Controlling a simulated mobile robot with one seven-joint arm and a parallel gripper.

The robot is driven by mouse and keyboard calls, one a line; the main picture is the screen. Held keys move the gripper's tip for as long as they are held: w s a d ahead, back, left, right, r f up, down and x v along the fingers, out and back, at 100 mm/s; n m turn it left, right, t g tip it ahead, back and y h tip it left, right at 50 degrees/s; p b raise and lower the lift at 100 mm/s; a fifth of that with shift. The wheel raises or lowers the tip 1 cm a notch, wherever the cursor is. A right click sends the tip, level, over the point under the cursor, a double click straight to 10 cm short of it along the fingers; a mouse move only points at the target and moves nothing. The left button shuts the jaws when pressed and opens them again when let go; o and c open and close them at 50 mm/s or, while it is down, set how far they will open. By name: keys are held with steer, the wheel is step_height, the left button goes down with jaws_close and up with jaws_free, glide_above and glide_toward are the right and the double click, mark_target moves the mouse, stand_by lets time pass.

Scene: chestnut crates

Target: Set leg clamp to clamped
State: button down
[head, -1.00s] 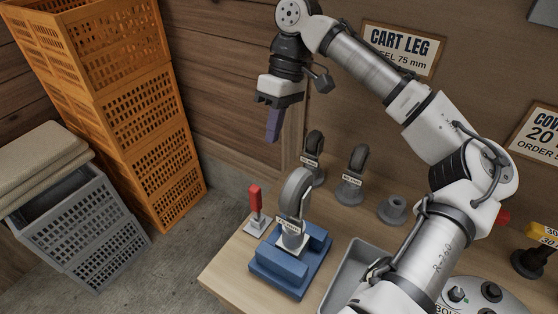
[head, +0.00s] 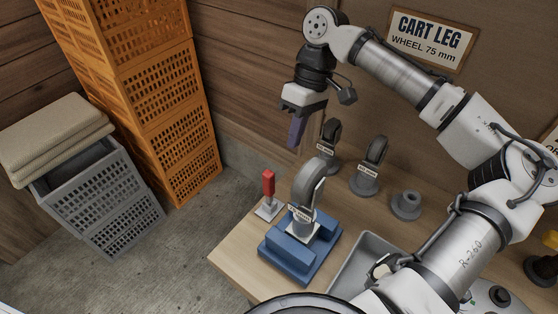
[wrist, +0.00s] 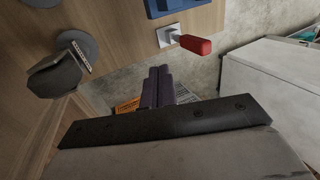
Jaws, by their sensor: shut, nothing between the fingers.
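The leg clamp is a red-handled lever (head: 268,183) on a small pale plate (head: 266,212), at the left edge of the workbench beside a blue fixture (head: 290,258). Its handle stands upright. A grey caster wheel (head: 307,183) with a label stands in the blue fixture. In the wrist view the red handle (wrist: 195,45) points right from its plate, above the fingertips. My gripper (head: 294,146) is shut and empty, pointing down above and behind the clamp, apart from it. Its dark purple fingers (wrist: 158,73) lie together in the wrist view.
Two more casters (head: 330,145) (head: 369,168) and a grey hub (head: 406,204) stand behind on the bench. A grey tray (head: 363,256) lies right of the fixture. Orange crates (head: 160,110) and a grey crate (head: 108,203) stand on the floor at left.

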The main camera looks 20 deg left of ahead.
mark_target(271, 171)
steer(key=s+a+f+p, duration=0.2)
steer(key=s+f, duration=0.2)
steer(key=s, duration=0.1)
steer(key=shift+s+f, duration=0.15)
steer(key=shift+f, duration=0.05)
steer(key=shift+a, duration=0.1)
steer(key=shift+s+a+r+t+h+p, duration=0.15)
steer(key=shift+s+a+t+p, duration=0.15)
steer(key=shift+s, duration=0.3)
steer(key=shift+s+a+r+t+h+p, duration=0.2)
steer(key=shift+s+t+p, duration=0.2)
steer(key=shift+s, duration=0.2)
steer(key=b+v, duration=0.2)
steer(key=v, duration=1.1)
steer(key=shift+d+r, duration=0.2)
steer(key=shift+r, duration=0.15)
